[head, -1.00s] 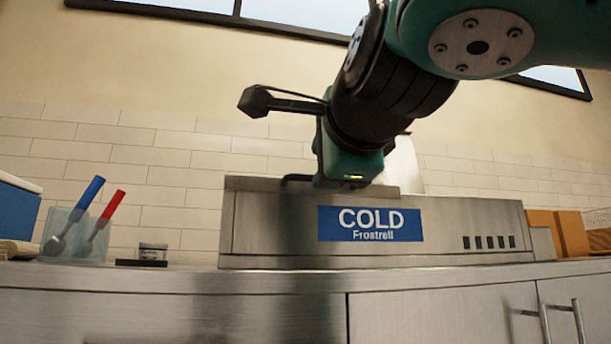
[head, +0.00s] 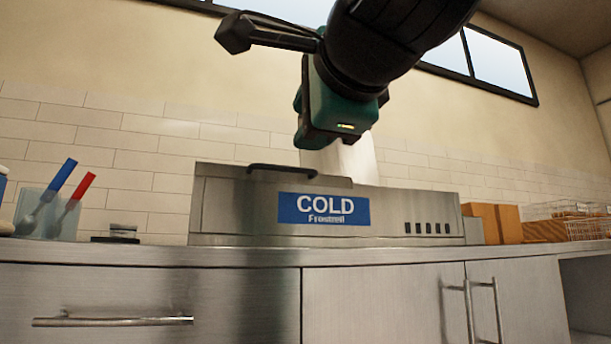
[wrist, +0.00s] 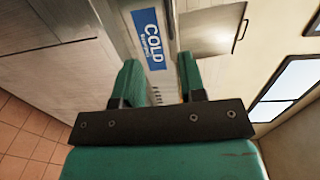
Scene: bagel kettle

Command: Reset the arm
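My gripper (wrist: 158,82) shows in the wrist view with its two green fingers apart and nothing between them. In the head view my arm's green wrist end (head: 338,112) hangs in the air above the steel unit with the blue COLD sign (head: 324,209). The fingers themselves are hidden behind the wrist there. The COLD sign also shows in the wrist view (wrist: 152,38), beyond the fingers.
The steel counter (head: 400,254) runs across below. A clear holder (head: 38,216) with a blue-handled and a red-handled utensil stands at left. Brown boxes (head: 490,222) and a wire basket (head: 590,222) are at right. Air around my wrist is free.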

